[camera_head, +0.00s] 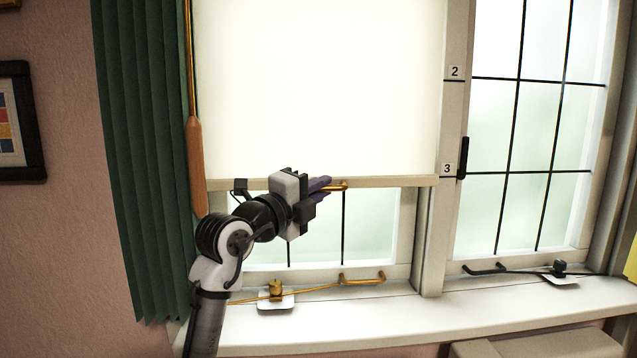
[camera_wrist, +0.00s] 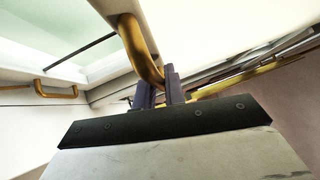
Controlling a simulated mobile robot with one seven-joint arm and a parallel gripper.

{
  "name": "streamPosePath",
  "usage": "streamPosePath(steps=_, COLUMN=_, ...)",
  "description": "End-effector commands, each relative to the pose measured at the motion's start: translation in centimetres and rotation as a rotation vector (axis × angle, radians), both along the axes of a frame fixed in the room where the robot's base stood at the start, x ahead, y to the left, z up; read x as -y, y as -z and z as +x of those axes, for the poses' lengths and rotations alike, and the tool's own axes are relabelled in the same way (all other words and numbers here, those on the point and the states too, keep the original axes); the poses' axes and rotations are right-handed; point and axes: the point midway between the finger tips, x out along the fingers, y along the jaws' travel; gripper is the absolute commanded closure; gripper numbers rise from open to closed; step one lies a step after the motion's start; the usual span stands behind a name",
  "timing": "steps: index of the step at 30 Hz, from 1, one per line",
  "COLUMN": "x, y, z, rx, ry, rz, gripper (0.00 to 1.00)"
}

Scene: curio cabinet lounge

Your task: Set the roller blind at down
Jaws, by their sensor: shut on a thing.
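The white roller blind (camera_head: 318,90) covers the upper part of the left window. Its pale bottom bar (camera_head: 400,182) is roughly level with the label "3" on the window post. A brass pull handle (camera_head: 340,186) is fixed at the bar; it shows large in the wrist view (camera_wrist: 138,48). My gripper (camera_head: 325,186) is at the bar, with its dark purple fingers (camera_wrist: 160,92) shut on the brass handle. The fingers hide part of the handle in both views. Window glass shows below the bar.
A white sill (camera_head: 340,325) runs below. A brass window handle (camera_head: 362,279) and a brass latch (camera_head: 276,290) are below the blind. A green curtain (camera_head: 145,160) and a wooden-ended rod (camera_head: 196,165) hang at the left. The right window (camera_head: 525,130) has a black handle (camera_head: 463,158).

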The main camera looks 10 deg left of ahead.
Motion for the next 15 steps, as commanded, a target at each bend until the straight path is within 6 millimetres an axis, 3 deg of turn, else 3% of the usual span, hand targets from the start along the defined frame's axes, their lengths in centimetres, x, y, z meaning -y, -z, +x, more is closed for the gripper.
streamPosePath(steps=1, x=0.1, y=2.9, z=0.0, rx=-0.002, ry=0.003, rz=-0.002, gripper=1.00)
streamPosePath(steps=3, x=0.1, y=4.9, z=0.0, rx=-0.001, ry=0.003, rz=-0.001, gripper=1.00)
streamPosePath(steps=15, x=0.1, y=14.9, z=0.0, rx=-0.002, ry=0.003, rz=-0.001, gripper=1.00)
